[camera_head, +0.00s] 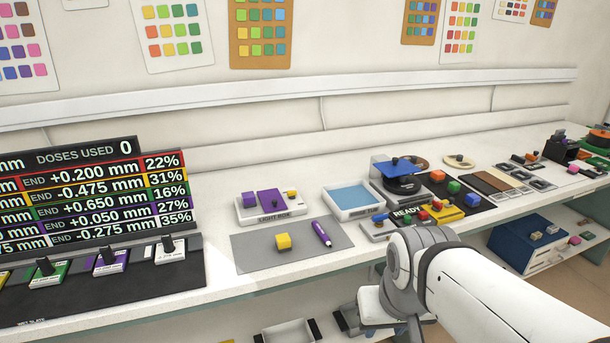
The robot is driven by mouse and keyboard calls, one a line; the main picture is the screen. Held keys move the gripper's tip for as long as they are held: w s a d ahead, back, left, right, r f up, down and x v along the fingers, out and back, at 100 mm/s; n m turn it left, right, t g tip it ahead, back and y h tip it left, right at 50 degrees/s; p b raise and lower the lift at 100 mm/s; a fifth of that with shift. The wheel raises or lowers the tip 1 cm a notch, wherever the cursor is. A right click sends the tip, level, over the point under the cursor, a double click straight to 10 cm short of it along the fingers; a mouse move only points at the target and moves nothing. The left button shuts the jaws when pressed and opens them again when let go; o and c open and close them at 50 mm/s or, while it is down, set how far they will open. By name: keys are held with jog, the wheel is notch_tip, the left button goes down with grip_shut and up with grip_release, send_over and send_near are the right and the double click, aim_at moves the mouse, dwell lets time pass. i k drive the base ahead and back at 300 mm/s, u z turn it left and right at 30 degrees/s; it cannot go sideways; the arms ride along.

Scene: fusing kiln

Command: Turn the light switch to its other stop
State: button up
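A low white box labelled "LIGHT BOX" (272,218) stands on the bench left of centre. A purple plate (271,199) lies on it, with a smaller purple piece at its left and a small yellow piece (292,195) at its right. I cannot tell which small part is the light switch or how it is set. My arm reaches in from the lower right. My gripper (396,318) is low in front of the bench edge, right of and below the light box, apart from it. Its fingers are small and partly cut off, so their opening is unclear.
A blue-filled tray (352,198) and a turntable-like device (400,178) stand right. Dose boards (110,195) stand left. Open trays sit below the bench.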

aim_at(292, 194)
jog(key=z, duration=0.1)
jog(key=i, duration=1.3)
jog(key=u, duration=0.1)
